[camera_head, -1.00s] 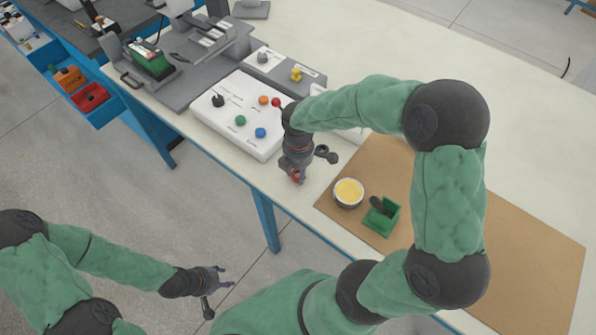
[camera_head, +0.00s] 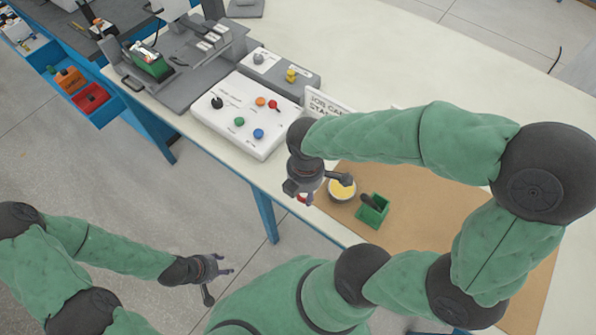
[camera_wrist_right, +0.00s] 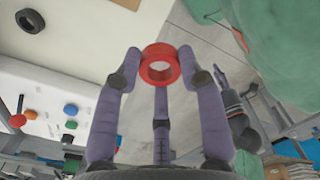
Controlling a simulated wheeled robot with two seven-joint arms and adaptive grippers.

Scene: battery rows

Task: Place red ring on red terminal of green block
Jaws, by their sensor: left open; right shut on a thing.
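My right gripper (camera_head: 302,193) is shut on the red ring (camera_wrist_right: 159,49), with its fingers around the ring's outside in the right wrist view. In the head view only a bit of red shows at the fingertips, near the table's front edge. The green block (camera_head: 152,64) stands in a grey fixture at the back left of the table, well away from the ring. Its terminals are too small to tell apart here. My left gripper (camera_head: 219,270) is open and empty over the floor, in front of the table.
A white panel with coloured knobs (camera_head: 212,124) and a small grey panel (camera_head: 300,85) lie between the fixture and my right arm. A yellow-filled bowl (camera_head: 341,192) and a small green box (camera_head: 371,218) sit on the brown mat (camera_head: 440,205). A dark ring (camera_wrist_right: 31,20) lies on the table.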

